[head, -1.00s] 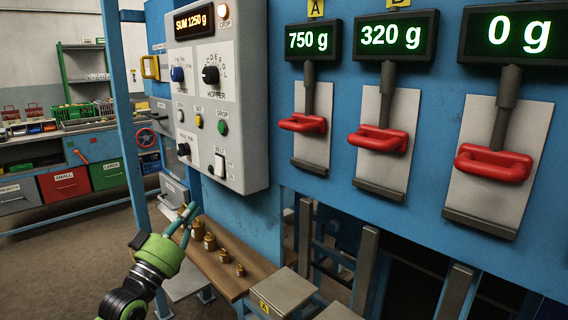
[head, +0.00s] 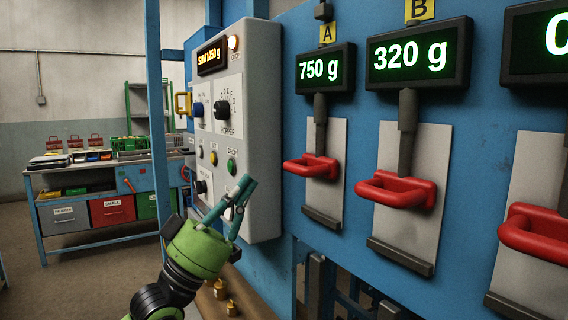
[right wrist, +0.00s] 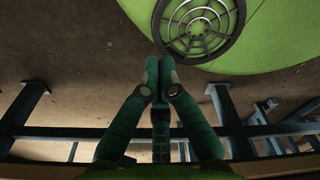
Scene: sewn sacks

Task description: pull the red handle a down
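Red handle a (head: 312,167) is a red loop on a dark lever below the 750 g display marked A. It stands out from a pale plate (head: 325,190) on the blue panel. My left gripper (head: 249,182) is left of the handle and a little lower in the head view, apart from it, in front of the grey control box. Its fingers come together at the tips with nothing between them. My right gripper (right wrist: 158,65) shows in the right wrist view with its fingertips together and empty. It is not in the head view.
A second red handle (head: 396,189) is under the 320 g display B, and a third (head: 540,232) is further right. The grey control box (head: 262,130) projects beside my left gripper. Small brass weights (head: 231,307) stand low down. A workbench (head: 70,225) is at the left.

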